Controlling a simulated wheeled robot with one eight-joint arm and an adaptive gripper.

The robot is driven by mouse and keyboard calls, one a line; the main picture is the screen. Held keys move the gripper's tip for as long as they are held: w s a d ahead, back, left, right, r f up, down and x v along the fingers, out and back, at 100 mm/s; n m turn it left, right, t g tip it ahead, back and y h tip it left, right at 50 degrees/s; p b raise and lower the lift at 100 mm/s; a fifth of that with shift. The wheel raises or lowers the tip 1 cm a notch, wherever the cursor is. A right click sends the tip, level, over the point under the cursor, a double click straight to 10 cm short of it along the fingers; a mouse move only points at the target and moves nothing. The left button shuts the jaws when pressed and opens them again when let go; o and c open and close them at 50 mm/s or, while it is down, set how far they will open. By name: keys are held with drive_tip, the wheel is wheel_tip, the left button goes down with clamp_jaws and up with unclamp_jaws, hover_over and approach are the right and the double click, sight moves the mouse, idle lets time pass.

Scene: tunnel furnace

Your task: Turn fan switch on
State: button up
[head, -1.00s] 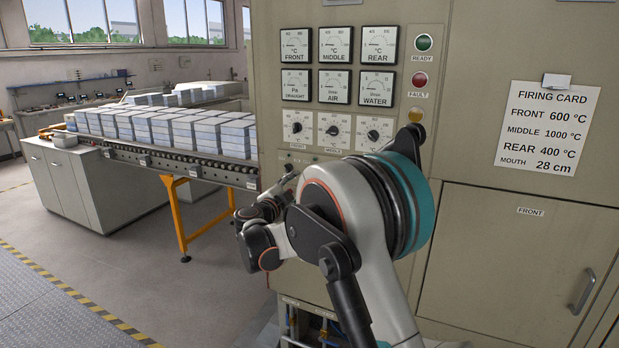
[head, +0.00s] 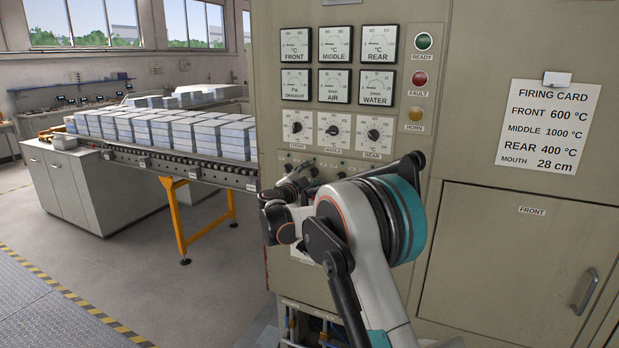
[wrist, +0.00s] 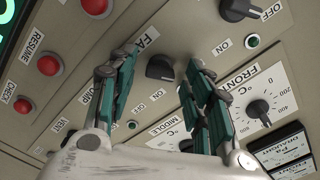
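In the wrist view, the fan switch (wrist: 160,68) is a dark rotary knob on the beige panel. Its label (wrist: 146,40) shows "FA", with the rest hidden by a finger. An ON label sits below the knob. Whether the knob is turned on or off is hard to tell. My gripper (wrist: 162,62) is open, with one green-padded finger on each side of the knob. Contact cannot be made out. In the head view my gripper (head: 302,174) is at the panel's lower switch row, and my arm hides much of that row.
Another dark switch (wrist: 238,10) with OFF and ON labels is close above. Red buttons (wrist: 48,65) are at the left, and the FRONT dial (wrist: 258,108) is at the right. In the head view, a conveyor (head: 190,165) with stacked blocks stands left of the cabinet.

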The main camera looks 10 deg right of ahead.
drive_tip(key=c, duration=0.9)
drive_tip(key=shift+m, duration=0.3)
drive_tip(key=m, duration=0.9)
drive_tip(key=shift+m, duration=0.4)
drive_tip(key=shift+f+m+p, duration=0.1)
drive_tip(key=shift+m+p, duration=0.2)
drive_tip(key=shift+m, duration=1.5)
drive_tip(key=o, duration=1.1)
drive_tip(key=shift+c, duration=0.2)
